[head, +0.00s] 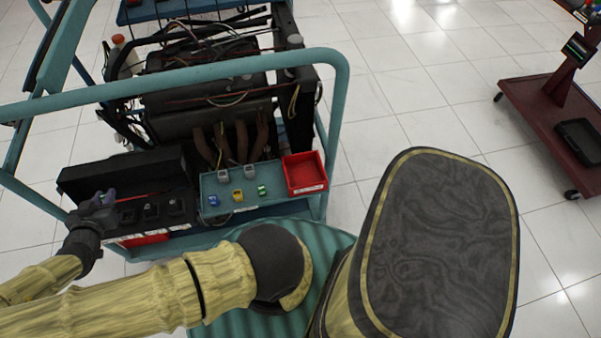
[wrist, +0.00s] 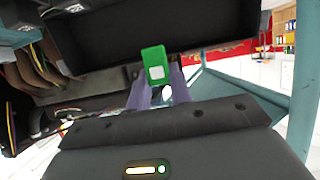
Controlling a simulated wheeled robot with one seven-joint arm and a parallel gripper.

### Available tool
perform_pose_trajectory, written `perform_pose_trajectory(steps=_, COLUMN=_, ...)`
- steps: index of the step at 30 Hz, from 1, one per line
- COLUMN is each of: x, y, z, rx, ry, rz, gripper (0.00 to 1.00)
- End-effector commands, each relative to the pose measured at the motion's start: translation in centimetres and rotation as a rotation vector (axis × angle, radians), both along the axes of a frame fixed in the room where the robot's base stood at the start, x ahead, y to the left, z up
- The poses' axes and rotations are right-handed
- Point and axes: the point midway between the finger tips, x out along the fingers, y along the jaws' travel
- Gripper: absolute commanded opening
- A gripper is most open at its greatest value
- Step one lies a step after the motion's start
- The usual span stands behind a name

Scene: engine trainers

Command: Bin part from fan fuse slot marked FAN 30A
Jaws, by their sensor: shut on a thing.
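My gripper (head: 104,198) is at the left end of the black fuse box (head: 120,177) in the head view, above its row of slots. In the wrist view, my gripper's purple fingers (wrist: 157,86) are shut on a green fuse (wrist: 154,62) with a pale square on its face. The green fuse in my grip cannot be made out in the head view. A red bin (head: 305,174) with a white label stands at the right end of the teal shelf. The slot labels are too small to read, so I cannot tell which is FAN 30A.
The teal shelf (head: 225,186) holds a blue fuse (head: 213,200), a yellow fuse (head: 237,195), another green fuse (head: 262,190) and two grey relays. The engine (head: 205,90) and a teal frame rail (head: 200,75) stand behind. A dark red cart (head: 545,105) is at far right.

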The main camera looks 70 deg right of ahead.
Motion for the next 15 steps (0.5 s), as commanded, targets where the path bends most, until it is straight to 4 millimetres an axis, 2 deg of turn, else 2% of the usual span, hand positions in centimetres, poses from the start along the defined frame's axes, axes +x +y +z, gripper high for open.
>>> perform_pose_trajectory(steps=9, x=0.0, y=-0.1, z=0.1, rx=0.000, ry=0.000, rz=0.002, gripper=0.00)
perform_pose_trajectory(steps=15, x=0.0, y=-1.0, z=1.1, rx=0.001, ry=0.000, rz=0.035, gripper=0.00)
